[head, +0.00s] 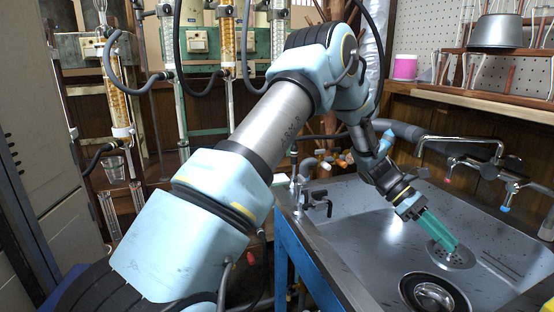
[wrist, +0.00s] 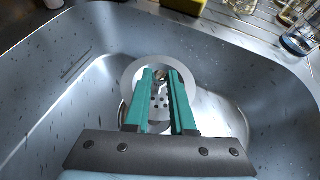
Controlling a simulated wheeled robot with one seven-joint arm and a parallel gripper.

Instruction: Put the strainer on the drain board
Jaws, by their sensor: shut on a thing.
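The strainer is a round grey metal disc with holes and a pale rim; it shows in the head view (head: 458,262) and in the wrist view (wrist: 185,75). My gripper (head: 452,246) reaches down into the sink with its green fingers. In the wrist view, its fingertips (wrist: 160,75) are closed around a small knob at the strainer's middle. The fingers hide part of the disc. I cannot tell whether the strainer is clear of the sink floor. The drain board (wrist: 180,17) is the ribbed metal surface beyond the sink's rim in the wrist view.
The steel sink (head: 350,225) surrounds my gripper with steep walls. A round dark drain opening (head: 433,293) lies near the strainer. Taps (head: 480,165) stick out over the sink's back. A yellow sponge (wrist: 185,5) and glassware (wrist: 298,42) stand on the drain board.

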